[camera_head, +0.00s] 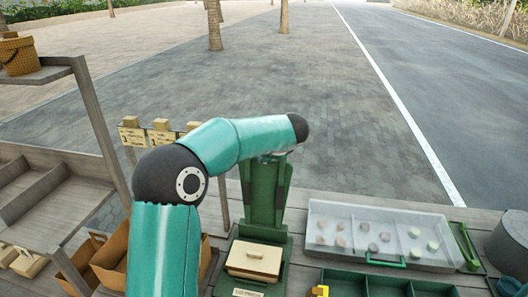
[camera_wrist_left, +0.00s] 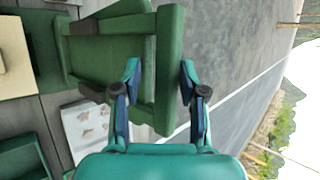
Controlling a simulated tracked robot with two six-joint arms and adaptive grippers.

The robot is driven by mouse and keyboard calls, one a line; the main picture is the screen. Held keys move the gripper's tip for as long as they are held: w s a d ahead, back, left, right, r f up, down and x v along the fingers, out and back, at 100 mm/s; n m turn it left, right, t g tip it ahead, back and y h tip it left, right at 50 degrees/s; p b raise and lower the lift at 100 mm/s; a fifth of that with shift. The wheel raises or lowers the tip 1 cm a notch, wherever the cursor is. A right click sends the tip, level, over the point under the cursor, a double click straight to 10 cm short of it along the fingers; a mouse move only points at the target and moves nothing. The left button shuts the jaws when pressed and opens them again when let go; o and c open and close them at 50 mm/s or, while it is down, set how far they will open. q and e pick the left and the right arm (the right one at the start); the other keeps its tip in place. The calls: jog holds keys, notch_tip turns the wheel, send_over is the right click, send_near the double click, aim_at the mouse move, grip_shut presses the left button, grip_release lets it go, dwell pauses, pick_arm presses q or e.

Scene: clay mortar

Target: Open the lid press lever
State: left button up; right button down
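The green lid press (camera_head: 265,195) stands upright at the middle of the bench, labelled on its base. A tan block with a small handle (camera_head: 254,262) sits on the base. In the left wrist view, the press's green frame (camera_wrist_left: 110,50) ends in a crossbar (camera_wrist_left: 169,75), which looks like the lever. My left gripper (camera_wrist_left: 158,70) is open, with one teal finger on each side of the crossbar. Whether either finger touches it I cannot tell. In the head view my left arm hides most of this gripper and the press top. My right gripper is not in view.
A clear tray of small pieces (camera_head: 385,225) stands right of the press, with a green divided tray (camera_head: 385,285) in front. A grey cylinder (camera_head: 508,245) is at the far right. Wooden shelving (camera_head: 55,205) and brown boxes (camera_head: 112,250) are on the left. Space above the trays is clear.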

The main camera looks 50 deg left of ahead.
pick_arm(q)
jog(key=v, duration=1.1)
jog(key=shift+s+d+r, duration=0.15)
jog(key=shift+d+r, duration=0.05)
jog(key=shift+d, duration=0.1)
